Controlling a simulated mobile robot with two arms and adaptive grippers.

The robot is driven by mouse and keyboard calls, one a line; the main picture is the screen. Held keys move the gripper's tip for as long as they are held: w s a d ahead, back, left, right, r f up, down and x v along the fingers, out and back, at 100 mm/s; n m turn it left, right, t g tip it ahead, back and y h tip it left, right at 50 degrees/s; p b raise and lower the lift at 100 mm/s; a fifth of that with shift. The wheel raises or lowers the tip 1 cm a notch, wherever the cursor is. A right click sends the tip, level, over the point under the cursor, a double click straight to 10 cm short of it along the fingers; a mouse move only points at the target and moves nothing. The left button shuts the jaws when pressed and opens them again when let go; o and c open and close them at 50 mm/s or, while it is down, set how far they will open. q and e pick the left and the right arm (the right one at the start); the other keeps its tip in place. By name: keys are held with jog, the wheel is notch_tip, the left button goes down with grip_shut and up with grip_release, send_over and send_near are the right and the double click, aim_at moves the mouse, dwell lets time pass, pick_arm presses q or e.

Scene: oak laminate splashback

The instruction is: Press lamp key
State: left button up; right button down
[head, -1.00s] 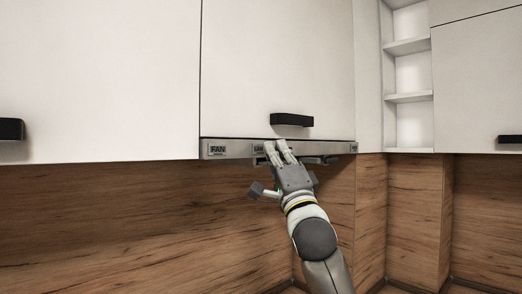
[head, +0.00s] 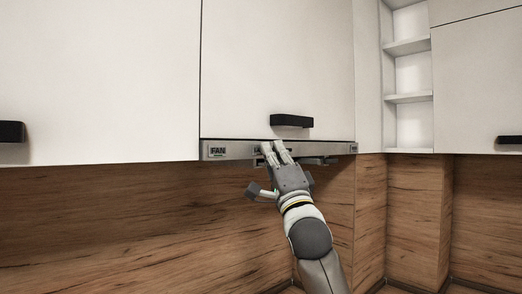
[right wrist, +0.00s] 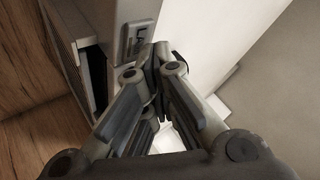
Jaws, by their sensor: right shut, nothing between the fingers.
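The metal control strip (head: 236,150) runs along the bottom edge of the white cabinet. The FAN key (head: 217,151) is at its left end. In the right wrist view the closed fingertips (right wrist: 160,58) are beside a framed key (right wrist: 137,38) on the strip. I cannot tell whether they touch it. My left gripper is out of view.
White cabinet doors with a black handle (head: 291,121) stand above the strip. Below is the wood splashback (head: 120,215), with free room in front. Open shelves (head: 408,98) are at the right. The hood's dark underside (right wrist: 97,75) shows in the right wrist view.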

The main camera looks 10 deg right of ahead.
jog(key=shift+w+a+f, duration=0.1)
jog(key=shift+w+a, duration=0.1)
jog(key=shift+w, duration=0.15)
dwell(0.7)
jog(key=shift+d+f, duration=0.1)
jog(key=shift+f, duration=0.05)
jog(key=shift+s+d+f, duration=0.15)
jog(key=shift+s+d, duration=0.05)
jog(key=shift+s, duration=0.1)
dwell(0.3)
jog(key=s+d, duration=0.3)
jog(key=s, duration=0.2)
jog(key=shift+d+b, duration=0.25)
jog(key=shift+b, duration=0.2)
